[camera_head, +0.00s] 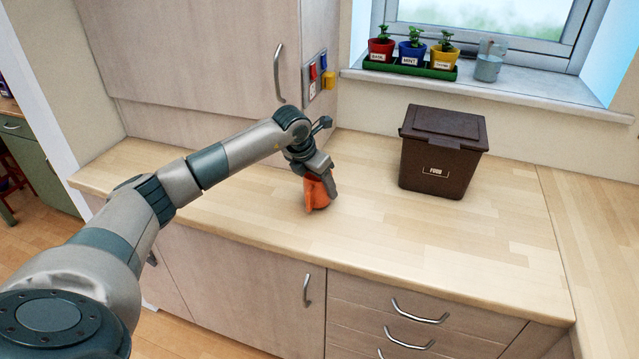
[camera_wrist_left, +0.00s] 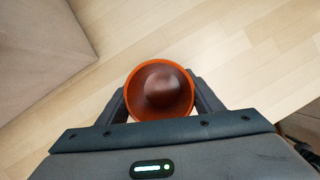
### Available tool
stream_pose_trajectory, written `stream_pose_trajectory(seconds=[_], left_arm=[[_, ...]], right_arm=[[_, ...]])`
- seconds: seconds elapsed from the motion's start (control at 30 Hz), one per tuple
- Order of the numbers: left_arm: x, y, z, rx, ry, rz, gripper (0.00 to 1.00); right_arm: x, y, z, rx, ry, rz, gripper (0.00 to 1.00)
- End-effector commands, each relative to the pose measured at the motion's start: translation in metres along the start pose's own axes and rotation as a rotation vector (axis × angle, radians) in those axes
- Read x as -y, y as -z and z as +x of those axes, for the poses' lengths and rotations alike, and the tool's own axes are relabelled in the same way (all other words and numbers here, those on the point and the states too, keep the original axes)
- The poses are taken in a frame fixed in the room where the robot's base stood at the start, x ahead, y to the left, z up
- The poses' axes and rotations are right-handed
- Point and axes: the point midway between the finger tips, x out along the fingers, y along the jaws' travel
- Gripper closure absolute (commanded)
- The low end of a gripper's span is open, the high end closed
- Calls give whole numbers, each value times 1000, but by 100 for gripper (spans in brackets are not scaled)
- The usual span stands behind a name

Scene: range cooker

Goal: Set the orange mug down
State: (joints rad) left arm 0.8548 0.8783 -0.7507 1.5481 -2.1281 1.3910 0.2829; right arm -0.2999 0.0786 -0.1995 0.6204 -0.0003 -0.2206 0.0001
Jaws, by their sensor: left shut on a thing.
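The orange mug (camera_head: 318,194) is at the wooden worktop (camera_head: 240,205), left of the brown food bin. My left gripper (camera_head: 320,178) is shut on the mug from above, with its fingers on either side of it. In the left wrist view the mug (camera_wrist_left: 160,90) shows its round orange rim and dark inside between the two fingers (camera_wrist_left: 160,106). The mug looks upright. Its base appears at or very close to the worktop, but I cannot tell whether it touches. My right gripper is not in view.
The brown food bin (camera_head: 440,152) stands to the right of the mug. A tall cupboard (camera_head: 200,50) rises behind on the left. Potted plants (camera_head: 411,52) and a glass jug (camera_head: 489,62) stand on the windowsill. The worktop in front and to the right is clear.

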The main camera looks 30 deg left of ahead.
Motion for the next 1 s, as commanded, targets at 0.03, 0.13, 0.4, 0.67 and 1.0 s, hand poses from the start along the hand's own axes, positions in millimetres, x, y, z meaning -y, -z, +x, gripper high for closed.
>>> stream_pose_trajectory(seconds=[0.03, 0.13, 0.4, 0.67, 1.0], left_arm=[[0, 1, 2, 1, 1, 0, 71], [0, 3, 7, 2, 1, 1, 71], [0, 3, 8, 3, 0, 0, 71], [0, 4, 10, 1, 0, 0, 21], [0, 3, 7, 1, 0, 0, 21]], right_arm=[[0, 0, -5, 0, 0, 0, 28], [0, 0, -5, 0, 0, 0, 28], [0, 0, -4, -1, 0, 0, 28], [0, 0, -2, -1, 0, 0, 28], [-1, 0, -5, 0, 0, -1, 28]])
